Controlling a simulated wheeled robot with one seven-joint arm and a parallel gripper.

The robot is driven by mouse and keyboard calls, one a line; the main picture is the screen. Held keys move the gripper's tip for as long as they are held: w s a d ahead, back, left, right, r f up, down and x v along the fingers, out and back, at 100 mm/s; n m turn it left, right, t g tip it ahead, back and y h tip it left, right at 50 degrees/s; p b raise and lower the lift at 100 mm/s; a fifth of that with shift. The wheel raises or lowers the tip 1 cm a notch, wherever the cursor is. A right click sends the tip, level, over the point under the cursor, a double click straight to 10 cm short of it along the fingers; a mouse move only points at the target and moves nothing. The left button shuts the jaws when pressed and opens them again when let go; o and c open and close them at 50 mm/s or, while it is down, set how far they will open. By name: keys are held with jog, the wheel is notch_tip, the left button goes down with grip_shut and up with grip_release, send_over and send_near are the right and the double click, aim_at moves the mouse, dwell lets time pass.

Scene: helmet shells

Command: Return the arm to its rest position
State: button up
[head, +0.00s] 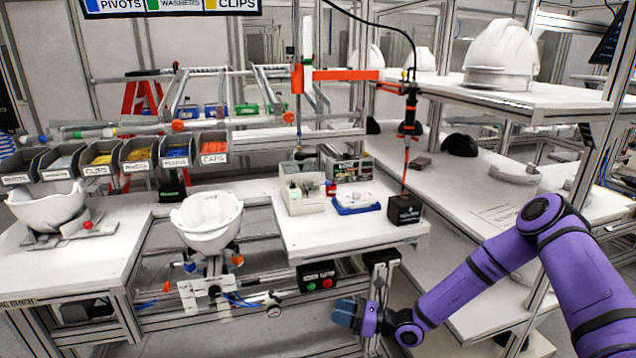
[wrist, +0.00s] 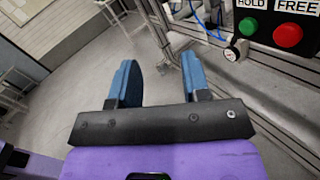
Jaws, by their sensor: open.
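My purple arm reaches in from the right in the head view, bent at the elbow. My gripper (head: 346,313) is low in front of the workbench, below the table top and to the right of the button box (head: 318,279). In the wrist view my gripper (wrist: 157,85) shows two blue fingers spread wide apart with nothing between them. Grey floor shows beyond the fingers. The gripper appears to touch nothing.
White helmet shells sit on the left bench (head: 47,208), in the central fixture (head: 208,217) and on the right shelf (head: 502,55). The table (head: 300,240) holds trays and a black block (head: 404,209). Bench frame posts stand close to my gripper.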

jog(key=s+d+r+n+g+h, duration=0.35)
jog(key=r+n, duration=0.25)
jog(key=r, duration=0.3)
jog(key=s+d+r+n+g+h, duration=0.2)
jog(key=s+d+r+n+h, duration=0.15)
jog(key=r+n, duration=0.4)
jog(key=s+d+r+n+g+h, duration=0.2)
jog(key=s+d+r+n+h, duration=0.15)
jog(key=r, duration=0.75)
jog(key=s+d+r+n+t+h, duration=0.3)
jog(key=s+d+r, duration=0.3)
jog(key=s+r, duration=0.3)
jog(key=s+d+r+n+t+h, duration=0.4)
jog(key=s+d+r, duration=0.3)
jog(key=s, duration=0.6)
notch_tip(320, 180, up, 2)
jog(key=shift+d+r, duration=0.25)
